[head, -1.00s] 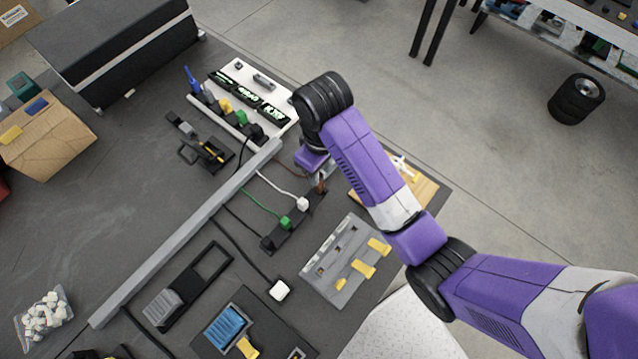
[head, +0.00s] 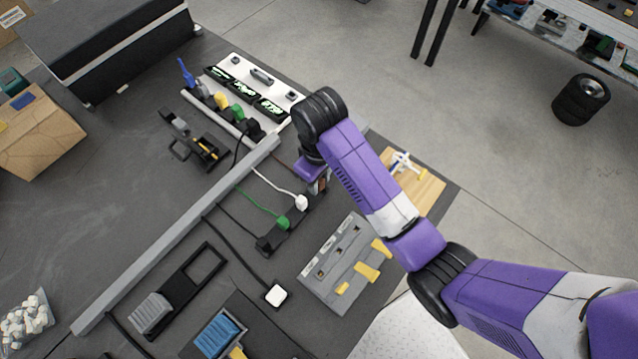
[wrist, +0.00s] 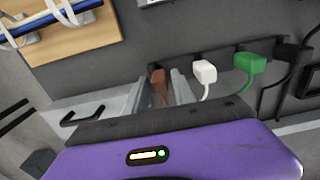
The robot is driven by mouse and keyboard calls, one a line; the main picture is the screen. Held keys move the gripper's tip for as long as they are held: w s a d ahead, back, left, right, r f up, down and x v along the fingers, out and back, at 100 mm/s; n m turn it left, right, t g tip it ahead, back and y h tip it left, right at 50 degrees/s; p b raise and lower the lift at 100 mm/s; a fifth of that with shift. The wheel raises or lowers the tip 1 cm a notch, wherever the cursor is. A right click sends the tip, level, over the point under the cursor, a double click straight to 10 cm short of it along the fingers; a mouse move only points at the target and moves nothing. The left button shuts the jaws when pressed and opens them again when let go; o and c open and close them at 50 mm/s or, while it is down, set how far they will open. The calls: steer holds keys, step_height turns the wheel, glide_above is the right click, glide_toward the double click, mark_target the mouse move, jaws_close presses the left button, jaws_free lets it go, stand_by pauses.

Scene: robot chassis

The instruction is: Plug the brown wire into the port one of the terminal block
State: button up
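The black terminal block (head: 270,238) lies on the table as a long strip with plugs along it. A white plug (wrist: 204,72), a green plug (wrist: 249,64) and a black plug (wrist: 292,54) sit along it in the wrist view. My gripper (wrist: 162,84) is at the strip's left end there, its two fingers close on either side of the brown wire's plug (wrist: 159,84); they look shut on it. The brown plug also shows under my gripper in the head view (head: 322,184). The fingers hide its lower end, so I cannot tell whether it is seated in a port.
A long grey bar (head: 170,240) crosses the table beside the wires. A grey panel with yellow pieces (head: 345,262) lies in front, and a wooden board (head: 425,184) is close to the right.

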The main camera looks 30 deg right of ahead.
jaws_close()
steer(key=shift+r, duration=0.1)
